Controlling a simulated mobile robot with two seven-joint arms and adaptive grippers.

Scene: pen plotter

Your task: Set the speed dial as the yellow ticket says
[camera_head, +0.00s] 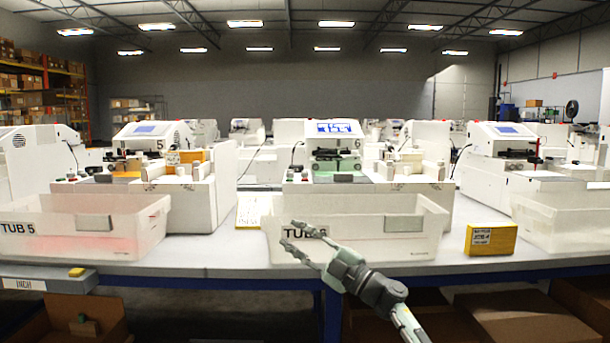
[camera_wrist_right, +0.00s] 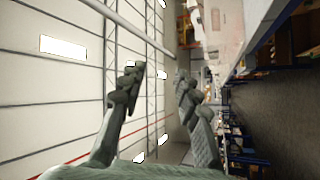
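In the right wrist view the two fingers (camera_wrist_right: 160,80) are also apart and empty, facing ceiling and shelving. My left gripper is out of view.
The middle white tub (camera_head: 420,247) and the left tub marked TUB 5 (camera_head: 100,245) line the table's front edge. A yellow box (camera_head: 491,239) sits right of the middle tub. Another machine (camera_head: 505,150) stands at right. Cardboard boxes (camera_head: 525,330) lie below the table.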

